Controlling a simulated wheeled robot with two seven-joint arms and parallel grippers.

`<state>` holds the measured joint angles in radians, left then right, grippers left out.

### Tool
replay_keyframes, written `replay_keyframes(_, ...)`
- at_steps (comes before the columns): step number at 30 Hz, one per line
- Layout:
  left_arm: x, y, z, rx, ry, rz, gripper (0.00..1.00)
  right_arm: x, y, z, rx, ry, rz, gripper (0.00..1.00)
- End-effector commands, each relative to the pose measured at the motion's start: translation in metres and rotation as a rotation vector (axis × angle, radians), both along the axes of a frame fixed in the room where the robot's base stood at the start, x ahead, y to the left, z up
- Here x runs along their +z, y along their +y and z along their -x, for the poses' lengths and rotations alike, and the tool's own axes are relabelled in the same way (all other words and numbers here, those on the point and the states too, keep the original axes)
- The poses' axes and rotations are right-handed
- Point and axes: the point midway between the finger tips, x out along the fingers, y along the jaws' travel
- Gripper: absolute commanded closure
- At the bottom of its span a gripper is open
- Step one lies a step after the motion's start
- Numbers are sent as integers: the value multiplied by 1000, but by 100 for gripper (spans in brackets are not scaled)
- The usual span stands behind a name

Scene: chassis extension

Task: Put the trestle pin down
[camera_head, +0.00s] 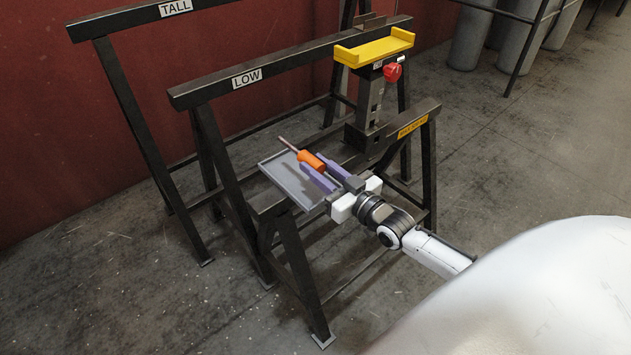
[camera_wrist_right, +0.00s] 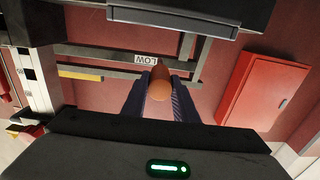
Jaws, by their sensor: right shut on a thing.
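The trestle pin (camera_head: 312,160) has an orange handle and a thin grey metal rod, which points to the back left in the head view. My right gripper (camera_head: 314,163) is shut on the orange handle, with one purple finger on each side. In the right wrist view, the orange handle (camera_wrist_right: 160,82) sits between the two fingers; its rod is hidden there. The pin is over a shallow grey tray (camera_head: 284,184) on the nearest trestle. I cannot tell whether it touches the tray. My left gripper is out of view.
The trestle marked LOW (camera_head: 300,62) stands behind the tray, and the one marked TALL (camera_head: 135,17) is farther back. A jack with a yellow cradle (camera_head: 376,48) and red knob (camera_head: 392,72) rises at the right of the tray. A red cabinet (camera_wrist_right: 262,90) shows in the wrist view.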

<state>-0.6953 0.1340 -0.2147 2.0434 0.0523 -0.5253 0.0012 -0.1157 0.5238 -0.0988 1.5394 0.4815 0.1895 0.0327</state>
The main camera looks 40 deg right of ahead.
Motion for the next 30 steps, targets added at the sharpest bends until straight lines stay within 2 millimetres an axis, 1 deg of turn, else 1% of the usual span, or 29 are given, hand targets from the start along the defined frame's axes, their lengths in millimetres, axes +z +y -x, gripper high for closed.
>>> replay_keyframes(2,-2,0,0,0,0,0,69,-5,0,0,0,-4,0,96)
replay_keyframes(6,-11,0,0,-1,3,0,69,-26,0,0,0,-2,0,96)
replay_keyframes(9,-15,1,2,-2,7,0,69,-37,1,0,1,-3,0,96)
replay_keyframes(17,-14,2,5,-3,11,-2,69,-37,1,0,1,-4,0,96)
replay_keyframes(30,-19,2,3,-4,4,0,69,-49,1,0,1,-4,1,96)
